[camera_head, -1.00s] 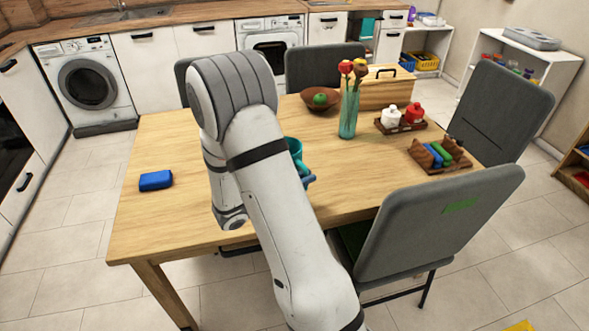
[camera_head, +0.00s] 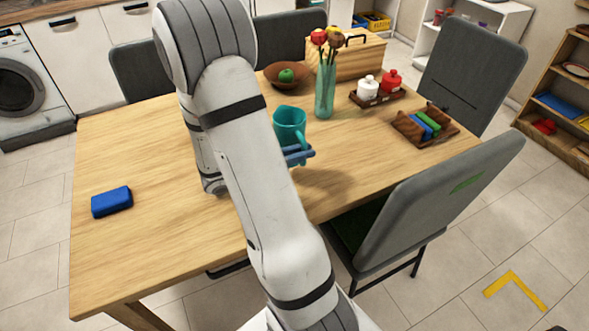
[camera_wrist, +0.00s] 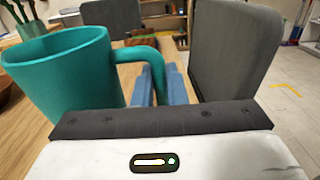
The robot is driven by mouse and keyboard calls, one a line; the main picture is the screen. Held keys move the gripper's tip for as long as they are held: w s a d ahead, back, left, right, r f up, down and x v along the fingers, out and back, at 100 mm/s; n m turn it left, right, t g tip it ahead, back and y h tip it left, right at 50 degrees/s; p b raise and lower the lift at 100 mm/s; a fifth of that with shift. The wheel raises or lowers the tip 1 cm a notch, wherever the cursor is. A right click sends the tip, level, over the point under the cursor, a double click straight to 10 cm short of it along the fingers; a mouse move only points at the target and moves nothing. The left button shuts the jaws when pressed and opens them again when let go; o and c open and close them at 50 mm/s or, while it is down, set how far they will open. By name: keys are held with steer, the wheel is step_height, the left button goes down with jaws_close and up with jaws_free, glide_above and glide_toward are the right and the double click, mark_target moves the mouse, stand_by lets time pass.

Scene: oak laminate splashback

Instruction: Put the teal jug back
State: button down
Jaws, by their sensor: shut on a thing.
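The teal jug (camera_head: 289,122) is upright over the wooden table, just right of my arm in the head view. In the wrist view the jug (camera_wrist: 65,75) fills the left side, its handle pointing right. My gripper (camera_head: 298,154), with blue fingers, is shut on the handle. The fingers (camera_wrist: 160,86) also show in the wrist view, at the handle. A shadow lies on the table to the lower right of the gripper. The jug's base is hidden, so I cannot tell exactly how high it is.
On the table (camera_head: 150,160) are a blue block (camera_head: 112,201), a glass vase (camera_head: 325,90) with flowers, a bowl (camera_head: 287,76), a tray with two jars (camera_head: 377,97), a wooden rack (camera_head: 425,125) and a wooden box (camera_head: 350,60). Grey chairs (camera_head: 440,195) surround it. The table's left part is mostly clear.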

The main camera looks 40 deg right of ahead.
step_height(320, 180, down, 6)
steer(key=shift+b, duration=0.3)
steer(key=shift+a+f, duration=0.1)
steer(key=c, duration=1.5)
jaws_free()
steer(key=shift+o, duration=0.2)
